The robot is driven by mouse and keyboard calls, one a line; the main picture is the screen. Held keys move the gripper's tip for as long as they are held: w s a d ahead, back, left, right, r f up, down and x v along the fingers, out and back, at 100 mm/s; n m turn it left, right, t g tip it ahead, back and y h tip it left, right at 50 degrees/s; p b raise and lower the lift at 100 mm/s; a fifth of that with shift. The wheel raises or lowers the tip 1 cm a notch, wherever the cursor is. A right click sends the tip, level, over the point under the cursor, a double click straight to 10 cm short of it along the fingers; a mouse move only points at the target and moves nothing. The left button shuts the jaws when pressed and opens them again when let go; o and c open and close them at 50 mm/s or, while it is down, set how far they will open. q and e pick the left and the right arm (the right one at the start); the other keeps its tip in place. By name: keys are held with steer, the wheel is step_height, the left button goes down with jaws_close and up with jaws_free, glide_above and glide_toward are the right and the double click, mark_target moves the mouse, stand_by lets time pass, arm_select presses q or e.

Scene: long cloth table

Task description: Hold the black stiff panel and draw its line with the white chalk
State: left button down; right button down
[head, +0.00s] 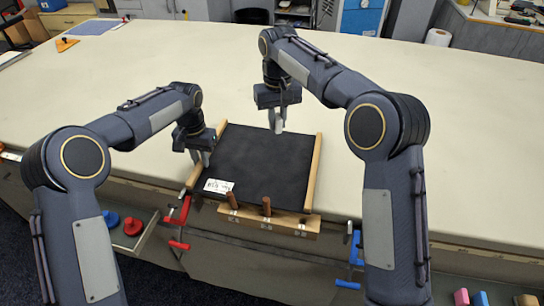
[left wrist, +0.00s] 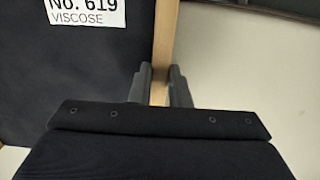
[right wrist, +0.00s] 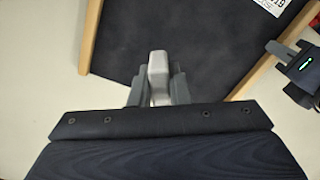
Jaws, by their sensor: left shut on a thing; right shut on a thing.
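The black stiff panel (head: 262,160) lies at the table's front edge, with wooden strips along its left and right sides and a white label (head: 218,186) at its near left corner. Its dark face looks plain. My left gripper (head: 205,160) is shut on the left wooden strip; the left wrist view shows its fingers on both sides of the strip (left wrist: 162,45). My right gripper (head: 278,120) is shut on the white chalk (right wrist: 158,75), near the panel's far edge. The chalk points down in the head view; whether its tip touches the panel I cannot tell.
A wooden rack (head: 285,222) with upright pegs sits at the panel's near edge. A red clamp (head: 179,222) and a blue clamp (head: 354,250) are on the table front. The cloth table (head: 450,130) is clear to the right and behind.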

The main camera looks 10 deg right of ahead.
arm_select(q)
steer(key=c, duration=1.3)
jaws_free()
